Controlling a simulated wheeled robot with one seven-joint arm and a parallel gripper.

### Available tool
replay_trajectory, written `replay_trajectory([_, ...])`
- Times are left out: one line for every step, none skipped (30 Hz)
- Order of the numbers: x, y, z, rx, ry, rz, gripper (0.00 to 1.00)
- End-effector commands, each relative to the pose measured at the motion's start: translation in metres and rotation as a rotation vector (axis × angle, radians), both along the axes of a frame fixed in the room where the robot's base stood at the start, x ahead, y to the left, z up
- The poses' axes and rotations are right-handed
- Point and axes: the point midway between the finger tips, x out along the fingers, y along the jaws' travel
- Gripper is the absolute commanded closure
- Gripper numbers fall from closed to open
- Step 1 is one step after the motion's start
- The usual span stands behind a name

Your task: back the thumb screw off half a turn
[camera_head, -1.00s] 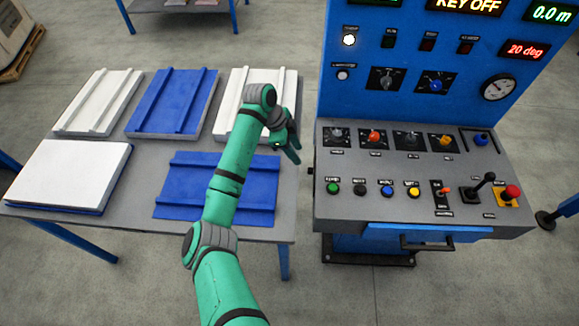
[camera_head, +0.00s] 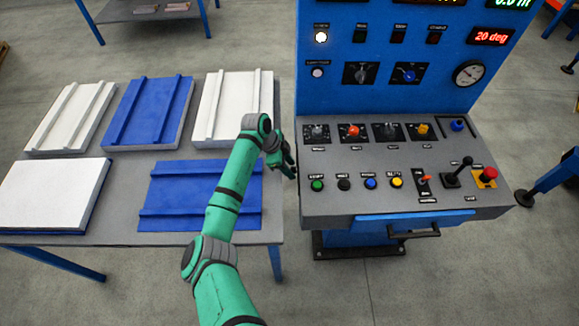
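The control console (camera_head: 312,207) stands to the right of the table. Its sloped top carries a row of knobs: a grey knob (camera_head: 317,132), an orange knob (camera_head: 353,131), a dark knob (camera_head: 389,130) and a yellow knob (camera_head: 423,129). A blue knob (camera_head: 457,125) sits at the far right of that row. I cannot tell which part, if any, is the thumb screw. My gripper (camera_head: 291,172) hangs beside the console's left edge, over the gap next to the table. It appears empty, and its fingers are too small to read.
Coloured buttons, a toggle, a joystick (camera_head: 457,172) and a red mushroom button (camera_head: 487,175) line the console front. A drawer handle (camera_head: 413,233) juts below. The table (camera_head: 125,164) at left holds white and blue panels, including a blue ribbed panel (camera_head: 205,197) near my arm.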

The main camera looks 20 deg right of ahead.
Motion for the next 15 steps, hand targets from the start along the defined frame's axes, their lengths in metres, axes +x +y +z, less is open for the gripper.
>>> replay_trajectory([0.0,-0.0001,-0.0003,0.0,0.0,0.0,0.61])
replay_trajectory([0.0,-0.0001,-0.0003,0.0,0.0,0.0,0.61])
replay_trajectory([0.0,-0.0001,-0.0003,0.0,0.0,0.0,0.61])
replay_trajectory([-0.0001,0.0,-0.0002,0.0,0.0,0.0,0.61])
replay_trajectory([-0.0001,0.0,-0.0002,0.0,0.0,0.0,0.61])
replay_trajectory([-0.0001,0.0,-0.0002,0.0,0.0,0.0,0.64])
replay_trajectory([-0.0001,0.0,-0.0001,0.0,0.0,0.0,0.71])
replay_trajectory([-0.0001,0.0,-0.0001,0.0,0.0,0.0,0.78])
replay_trajectory([-0.0001,0.0,-0.0001,0.0,0.0,0.0,0.88])
replay_trajectory([-0.0001,0.0,-0.0001,0.0,0.0,0.0,0.95])
replay_trajectory([-0.0001,0.0,0.0,0.0,0.001,0.0,1.0])
replay_trajectory([-0.0002,0.0001,0.0,0.0,0.001,0.0,1.0])
replay_trajectory([-0.0002,0.0001,0.0,0.0,0.001,0.0,1.0])
replay_trajectory([-0.0002,0.0001,0.0,0.0,0.001,0.0,1.0])
replay_trajectory([0.0,0.0,0.0,0.001,0.003,0.0,1.0])
